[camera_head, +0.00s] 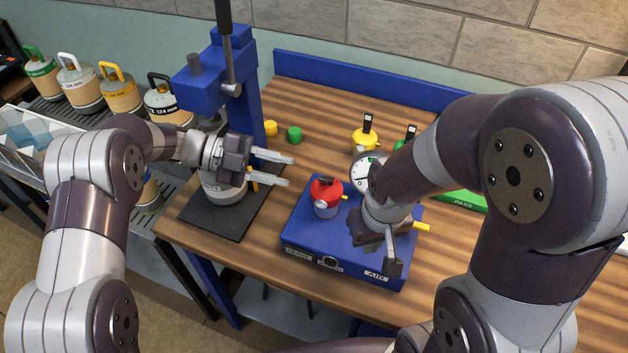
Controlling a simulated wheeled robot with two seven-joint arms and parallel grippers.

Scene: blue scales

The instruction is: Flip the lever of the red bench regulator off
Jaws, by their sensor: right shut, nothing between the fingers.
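The red bench regulator shows as a red knob (326,189) on a blue box (312,245) with a label reading AIR on its front. A round white gauge (362,172) stands behind the knob, partly hidden by my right arm. A yellow bar (421,227), which looks like a lever, sticks out to the right from behind my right gripper; its root is hidden. My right gripper (392,266) points down over the right part of the box, shut and empty. I cannot tell whether it touches the bar. My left gripper (289,170) is open and empty, left of and behind the red knob.
A blue press (243,110) stands on a dark plate (215,225) behind my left arm. Yellow (365,138) and green fittings with black tops stand behind the box. Small yellow (270,128) and green (294,135) caps lie on the wooden table. Several labelled canisters (120,93) stand left.

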